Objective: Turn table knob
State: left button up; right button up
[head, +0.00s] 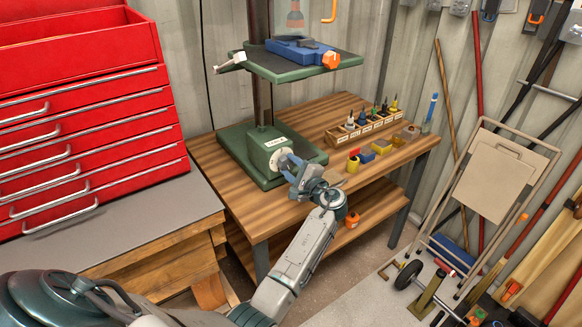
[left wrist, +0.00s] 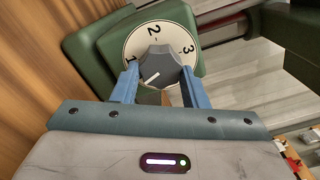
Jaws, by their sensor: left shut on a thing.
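A dark grey knob (left wrist: 158,66) with a slanted white line on its face sits on a white dial (left wrist: 174,33) marked 1, 2 and 3. The dial (head: 281,158) is on the front of a green housing (head: 240,143) at the base of a machine on the wooden bench. My left gripper (head: 291,166) reaches the dial and hides most of the knob in the head view. In the left wrist view its blue fingers (left wrist: 159,76) are shut on the knob from both sides. The white line slants toward the lower left. My right gripper is out of view.
The green machine table (head: 345,62) overhangs the housing and carries a blue vise (head: 298,50). On the wooden bench (head: 226,165), a labelled rack (head: 333,138) and small blocks stand to the right. A red tool chest (head: 75,115) is at left. A folded cart (head: 497,180) is at right.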

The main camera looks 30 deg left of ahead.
pick_arm(q)
jog(key=shift+f, duration=0.1)
jog(key=o, duration=1)
jog(key=shift+c, duration=0.2)
jog(key=shift+d, duration=0.25)
jog(key=b+v, duration=0.2)
jog(key=v, duration=0.8)
jog(key=shift+d, duration=0.2)
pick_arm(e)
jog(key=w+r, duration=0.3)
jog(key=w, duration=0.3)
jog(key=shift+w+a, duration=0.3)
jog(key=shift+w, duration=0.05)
pick_arm(q)
jog(key=shift+s, duration=0.2)
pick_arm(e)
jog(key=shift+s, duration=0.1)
